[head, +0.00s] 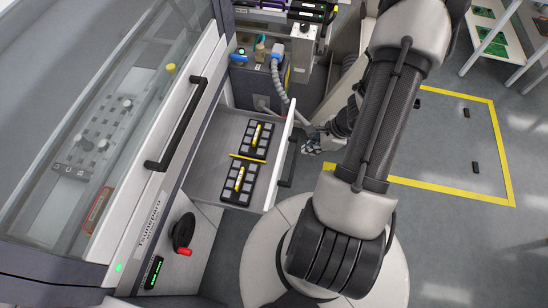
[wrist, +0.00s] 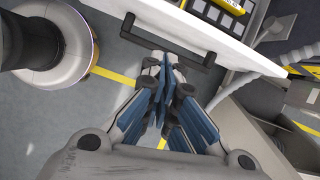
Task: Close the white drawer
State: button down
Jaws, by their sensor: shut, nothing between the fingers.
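The white drawer (head: 217,152) stands pulled out from the machine in the head view. Its front panel faces right and carries a dark bar handle (head: 287,163). In the wrist view the white drawer front (wrist: 225,42) crosses the top, with its dark handle (wrist: 168,55) below the edge.
Two dark trays (head: 238,184) with grey blocks and yellow pieces lie inside the drawer. A machine door with a long black handle (head: 178,124) is at left, above a crank with a red knob (head: 184,252). A grey hose (head: 279,78) hangs behind the drawer.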

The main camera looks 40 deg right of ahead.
jog(key=m, duration=0.2)
send_near(292, 175)
jog(key=b+x, duration=0.1)
jog(key=x, duration=0.1)
jog(key=b+x, duration=0.2)
jog(key=w+b+x, duration=0.1)
jog(key=b+x, duration=0.1)
jog(key=shift+w+a+r, duration=0.1)
jog(key=shift+w+a, duration=0.05)
jog(key=shift+a, duration=0.35)
jog(key=shift+w+a, duration=0.3)
jog(key=shift+w, duration=0.05)
